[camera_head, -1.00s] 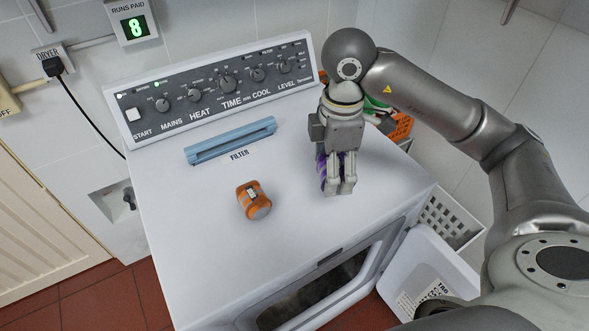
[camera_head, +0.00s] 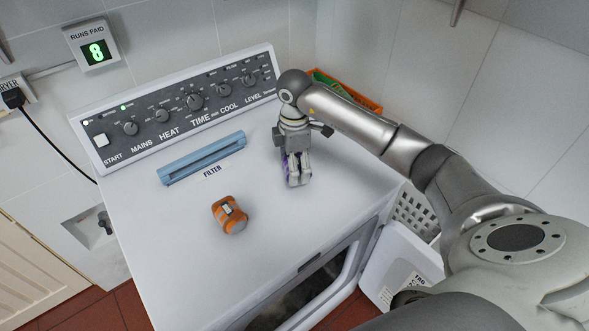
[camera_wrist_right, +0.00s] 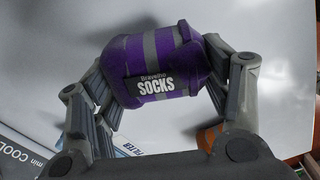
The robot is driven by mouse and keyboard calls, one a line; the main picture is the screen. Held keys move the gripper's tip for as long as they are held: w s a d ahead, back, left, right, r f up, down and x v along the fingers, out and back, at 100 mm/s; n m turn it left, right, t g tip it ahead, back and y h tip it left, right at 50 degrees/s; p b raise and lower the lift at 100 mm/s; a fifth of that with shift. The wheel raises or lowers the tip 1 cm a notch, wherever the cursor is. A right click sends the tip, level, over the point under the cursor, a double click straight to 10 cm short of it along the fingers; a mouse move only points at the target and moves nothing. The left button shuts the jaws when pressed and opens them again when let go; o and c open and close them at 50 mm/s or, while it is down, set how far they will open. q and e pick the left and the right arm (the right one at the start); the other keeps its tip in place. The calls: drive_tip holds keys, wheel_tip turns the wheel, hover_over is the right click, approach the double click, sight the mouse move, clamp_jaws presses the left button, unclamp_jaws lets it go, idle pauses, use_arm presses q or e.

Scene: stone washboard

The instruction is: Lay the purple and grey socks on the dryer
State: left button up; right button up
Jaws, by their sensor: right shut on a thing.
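The purple and grey socks (camera_wrist_right: 155,65) are a rolled bundle with a "SOCKS" label, between the fingers of my right gripper (camera_wrist_right: 160,95) in the right wrist view. In the head view my right gripper (camera_head: 297,180) is shut on them above the right part of the dryer's white top (camera_head: 270,225). Only a sliver of purple (camera_head: 285,163) shows there. I cannot tell whether the bundle touches the top. My left gripper is not in view.
An orange and grey sock bundle (camera_head: 229,214) lies on the dryer top, left of my right gripper. A blue filter (camera_head: 201,158) and the control panel (camera_head: 185,105) are behind it. An orange crate (camera_head: 345,90) stands behind right. The dryer door (camera_head: 402,265) hangs open in front.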

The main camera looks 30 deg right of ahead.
wheel_tip(320, 180, down, 2)
drive_tip(key=shift+f+p, duration=0.1)
drive_tip(key=shift+p, duration=0.4)
drive_tip(key=shift+f, duration=0.2)
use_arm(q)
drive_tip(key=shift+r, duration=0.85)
use_arm(e)
drive_tip(key=shift+s, duration=0.1)
drive_tip(key=shift+f, duration=0.2)
drive_tip(key=o, duration=1)
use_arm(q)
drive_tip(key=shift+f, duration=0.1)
